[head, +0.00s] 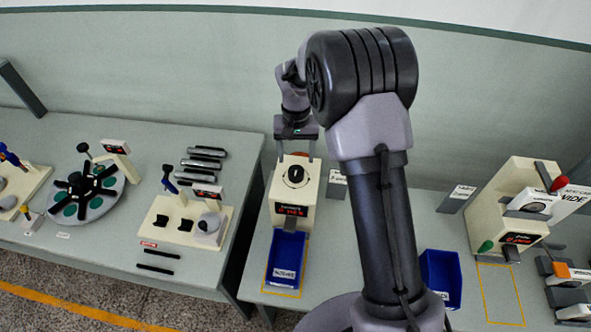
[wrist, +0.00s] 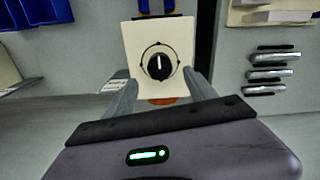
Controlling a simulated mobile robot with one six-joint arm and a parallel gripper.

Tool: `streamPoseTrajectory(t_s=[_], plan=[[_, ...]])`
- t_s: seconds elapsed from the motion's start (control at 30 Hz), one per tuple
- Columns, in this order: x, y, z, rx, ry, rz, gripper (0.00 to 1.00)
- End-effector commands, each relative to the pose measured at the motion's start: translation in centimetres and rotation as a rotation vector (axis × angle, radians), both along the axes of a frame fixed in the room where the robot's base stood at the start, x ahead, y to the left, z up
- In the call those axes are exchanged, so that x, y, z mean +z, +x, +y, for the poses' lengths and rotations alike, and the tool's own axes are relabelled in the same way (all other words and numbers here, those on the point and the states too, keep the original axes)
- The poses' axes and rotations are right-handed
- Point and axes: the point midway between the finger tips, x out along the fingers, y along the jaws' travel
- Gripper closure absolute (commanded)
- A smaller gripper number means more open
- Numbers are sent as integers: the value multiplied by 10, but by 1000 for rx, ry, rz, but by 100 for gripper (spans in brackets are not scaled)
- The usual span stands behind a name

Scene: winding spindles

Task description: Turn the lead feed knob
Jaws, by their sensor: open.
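A black round knob (head: 295,174) sits on top of a cream box-shaped machine (head: 281,195) with a red lit display on its front. In the wrist view the knob (wrist: 160,66) has a white pointer line and a thin ring with small dots around it. My gripper (head: 296,156) is open and empty, pointing down at the back part of the box top. In the wrist view its two fingers (wrist: 160,80) stand apart on either side, a little short of the knob. I see no contact with the knob. The label on the machine is too small to read surely.
A blue bin (head: 286,259) stands in front of the machine, and another blue bin (head: 441,278) is to the right. A second cream machine (head: 512,210) stands further right. The left table (head: 120,235) holds a round turntable, stands and dark bars.

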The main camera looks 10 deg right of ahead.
Motion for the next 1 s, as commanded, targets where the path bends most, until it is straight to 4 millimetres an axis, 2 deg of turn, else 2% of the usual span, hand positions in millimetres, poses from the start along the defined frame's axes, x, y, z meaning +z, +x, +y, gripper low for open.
streamPoseTrajectory(t_s=[0.03,0.1,0.3,0.43,0.7,1.0], plan=[[-17,-1,0,-1,1,4,35],[-34,-1,0,0,1,3,35],[-65,0,0,-2,1,0,35],[-72,0,0,-1,1,0,35],[-74,0,0,-1,1,-1,35],[-73,0,0,-1,1,-1,94]])
